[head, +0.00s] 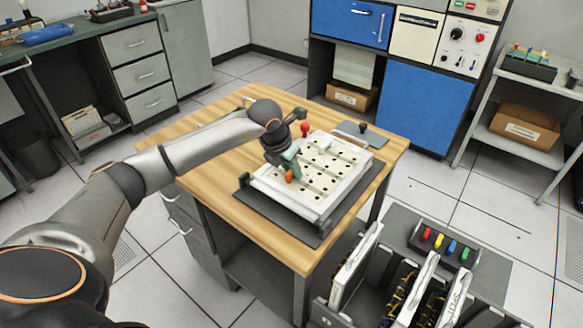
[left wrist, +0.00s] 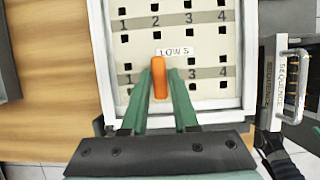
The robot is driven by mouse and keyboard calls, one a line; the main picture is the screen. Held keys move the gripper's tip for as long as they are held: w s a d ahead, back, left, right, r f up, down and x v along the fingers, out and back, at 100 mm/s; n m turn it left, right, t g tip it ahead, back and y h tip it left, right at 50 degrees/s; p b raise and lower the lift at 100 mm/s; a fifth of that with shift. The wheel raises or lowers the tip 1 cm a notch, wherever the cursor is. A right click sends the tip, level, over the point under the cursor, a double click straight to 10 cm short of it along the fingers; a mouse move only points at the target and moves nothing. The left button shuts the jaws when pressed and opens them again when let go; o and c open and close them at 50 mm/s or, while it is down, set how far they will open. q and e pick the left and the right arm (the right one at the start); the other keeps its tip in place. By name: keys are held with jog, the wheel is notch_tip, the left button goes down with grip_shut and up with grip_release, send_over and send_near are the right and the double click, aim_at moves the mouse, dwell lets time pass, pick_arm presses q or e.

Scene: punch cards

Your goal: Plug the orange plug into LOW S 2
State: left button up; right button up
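The white plug board (head: 322,170) lies on the wooden table, with rows of square holes. My left gripper (head: 287,169) is over its left part, its green fingers shut on the orange plug (head: 290,175). In the left wrist view the orange plug (left wrist: 160,78) stands between the fingertips, just below the LOW S label (left wrist: 175,51). It covers the place between numbers 1 and 3 of the LOW S row (left wrist: 208,73), hiding the hole there. I cannot tell whether its tip is above the hole or in it. My right gripper is in neither view.
A red knob (head: 304,130) shows just beyond the gripper. A grey plate with a black knob (head: 362,128) lies behind the board. A rack of upright cards (head: 400,290) and a holder of coloured plugs (head: 443,245) stand at the front right. The table's left part is clear.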

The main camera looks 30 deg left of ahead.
pick_arm(q)
jog(key=o, duration=0.4)
jog(key=v, duration=1.2)
jog(key=shift+r, duration=0.3)
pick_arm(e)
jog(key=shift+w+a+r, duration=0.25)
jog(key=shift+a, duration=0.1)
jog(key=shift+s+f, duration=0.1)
pick_arm(q)
jog(key=shift+s+f, duration=0.1)
